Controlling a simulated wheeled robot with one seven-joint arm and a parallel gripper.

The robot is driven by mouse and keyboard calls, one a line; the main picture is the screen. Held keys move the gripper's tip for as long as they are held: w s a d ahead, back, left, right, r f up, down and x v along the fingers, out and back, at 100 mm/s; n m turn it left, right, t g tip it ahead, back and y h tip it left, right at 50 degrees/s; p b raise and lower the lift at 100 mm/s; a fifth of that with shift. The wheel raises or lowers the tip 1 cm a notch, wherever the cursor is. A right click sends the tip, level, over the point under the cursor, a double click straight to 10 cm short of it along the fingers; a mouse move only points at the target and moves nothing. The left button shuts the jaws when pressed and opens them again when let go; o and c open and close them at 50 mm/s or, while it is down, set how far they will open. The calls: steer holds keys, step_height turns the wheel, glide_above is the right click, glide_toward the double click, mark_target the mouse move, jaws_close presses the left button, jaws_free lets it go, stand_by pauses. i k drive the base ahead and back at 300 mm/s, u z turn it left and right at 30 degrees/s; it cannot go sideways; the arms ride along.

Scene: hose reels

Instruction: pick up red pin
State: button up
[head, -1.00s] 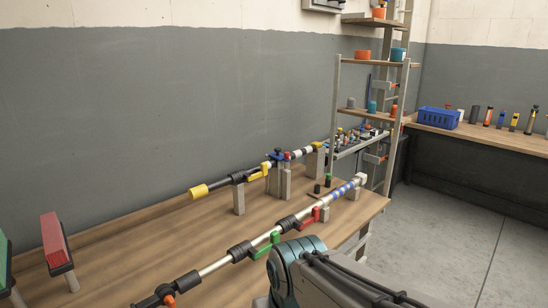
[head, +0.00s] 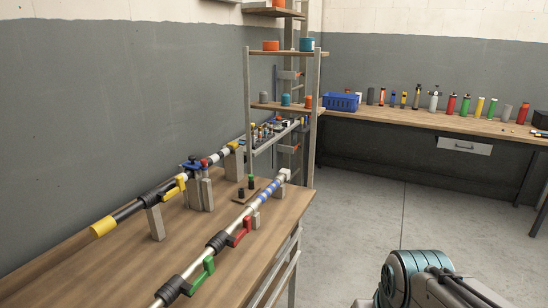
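I cannot clearly make out a red pin. A small red part (head: 205,163) stands beside the blue valve (head: 192,163) on the rear pipe, but I cannot tell whether it is a pin. Small dark pegs, one with a green top (head: 251,182), stand on a little board on the wooden workbench (head: 268,240). The shelf rack (head: 318,110) holds many small coloured parts on its lower tray (head: 275,138), too small to tell apart. My own arm shows at the bottom right. My gripper is not in view.
The front pipe has a red handle (head: 239,232) and a green handle (head: 201,275). A back bench (head: 460,124) carries a blue basket (head: 342,102) and several coloured cylinders, including a red one (head: 451,104). The grey floor (head: 365,210) between the benches is clear.

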mark_target(203, 162)
steer(key=z, duration=0.65)
steer(key=i, duration=2.1)
steer(key=u, duration=2.25)
